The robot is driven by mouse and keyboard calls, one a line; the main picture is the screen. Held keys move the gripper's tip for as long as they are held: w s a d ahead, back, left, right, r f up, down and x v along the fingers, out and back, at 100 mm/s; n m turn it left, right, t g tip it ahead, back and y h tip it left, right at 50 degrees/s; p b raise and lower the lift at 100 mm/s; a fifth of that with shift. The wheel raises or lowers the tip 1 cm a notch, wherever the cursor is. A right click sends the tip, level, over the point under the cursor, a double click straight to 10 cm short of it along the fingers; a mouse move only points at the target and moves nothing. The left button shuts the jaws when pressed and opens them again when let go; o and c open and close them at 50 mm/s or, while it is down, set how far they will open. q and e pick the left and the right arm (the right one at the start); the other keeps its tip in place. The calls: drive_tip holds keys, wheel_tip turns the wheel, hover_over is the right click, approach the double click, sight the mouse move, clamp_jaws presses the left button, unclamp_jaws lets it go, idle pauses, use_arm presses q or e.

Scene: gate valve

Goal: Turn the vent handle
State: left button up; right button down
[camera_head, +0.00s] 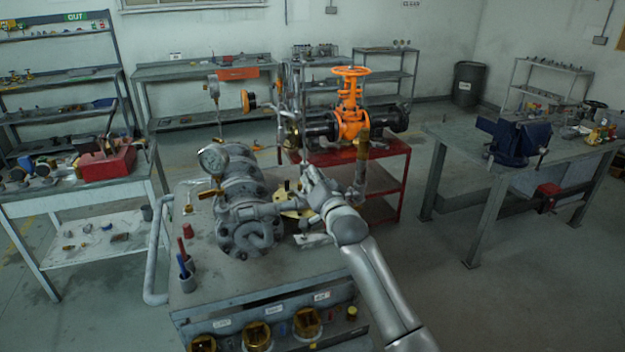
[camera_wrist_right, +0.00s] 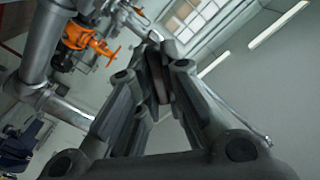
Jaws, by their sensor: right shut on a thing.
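My right arm reaches in from the lower right in the head view. My right gripper (camera_head: 304,172) is beside the grey pipe assembly (camera_head: 243,205) on the front bench. In the right wrist view the gripper (camera_wrist_right: 156,72) is shut on a thin, dark reddish-brown piece (camera_wrist_right: 159,80), which looks like the vent handle. The fingers hide most of it, so I cannot tell its angle. Brass-coloured fittings (camera_head: 292,203) show just below the gripper in the head view. My left gripper is not in view.
A pressure gauge (camera_head: 213,158) stands on the assembly. Behind is an orange gate valve (camera_head: 351,118) on a red stand (camera_head: 385,168). A left bench holds a red toolbox (camera_head: 106,163), and a right bench a blue vise (camera_head: 518,142). Floor is free between the stand and right bench.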

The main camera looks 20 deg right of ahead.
drive_tip(key=m+p, duration=0.1)
drive_tip(key=m, duration=0.4)
drive_tip(key=shift+f+m, duration=0.1)
drive_tip(key=shift+m, duration=0.2)
drive_tip(key=m+p, duration=0.1)
drive_tip(key=m, duration=0.3)
drive_tip(key=shift+d+f+m, duration=0.1)
drive_tip(key=shift+f+m, duration=0.05)
drive_tip(key=shift+m, duration=0.25)
drive_tip(key=shift+p, duration=0.3)
drive_tip(key=c, duration=1.5)
unclamp_jaws()
drive_tip(key=shift+c, duration=0.2)
